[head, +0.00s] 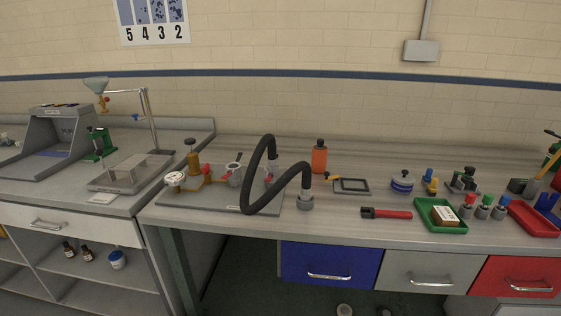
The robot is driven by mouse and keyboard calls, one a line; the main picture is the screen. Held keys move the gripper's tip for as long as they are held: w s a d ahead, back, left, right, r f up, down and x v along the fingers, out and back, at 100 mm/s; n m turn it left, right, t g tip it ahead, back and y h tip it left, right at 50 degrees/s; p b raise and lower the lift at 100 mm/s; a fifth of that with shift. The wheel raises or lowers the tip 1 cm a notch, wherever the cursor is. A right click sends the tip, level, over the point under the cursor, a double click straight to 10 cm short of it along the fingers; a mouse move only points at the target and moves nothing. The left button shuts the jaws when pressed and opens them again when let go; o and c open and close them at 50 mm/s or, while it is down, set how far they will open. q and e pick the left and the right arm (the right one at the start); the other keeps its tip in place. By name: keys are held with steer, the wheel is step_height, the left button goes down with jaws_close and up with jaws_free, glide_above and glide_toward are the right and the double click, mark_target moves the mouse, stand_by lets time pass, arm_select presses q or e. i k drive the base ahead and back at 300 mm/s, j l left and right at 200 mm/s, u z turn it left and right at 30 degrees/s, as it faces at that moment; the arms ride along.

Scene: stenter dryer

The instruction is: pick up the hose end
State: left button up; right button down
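A thick black hose (254,180) stands in a looping arch near the middle of the bench in the head view. One end comes down behind the loop to a fitting (271,172) on a grey plate (219,205). The other hose end (306,186) points down into a round grey holder (306,204) on the bench, to the right of the plate. How deep it sits there is hidden. Neither of my grippers is in view.
The plate carries brass valve parts and a gauge (175,179). An orange bottle (319,157) stands behind the hose end. A black frame (352,186), a red-handled tool (386,213) and a green tray (440,230) lie to the right. The bench front is mostly clear.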

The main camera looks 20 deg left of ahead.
mark_target(272, 165)
steer(key=i+l+u, duration=0.35)
steer(key=i, duration=0.2)
steer(key=i+l+u, duration=0.4)
steer(key=i, duration=0.15)
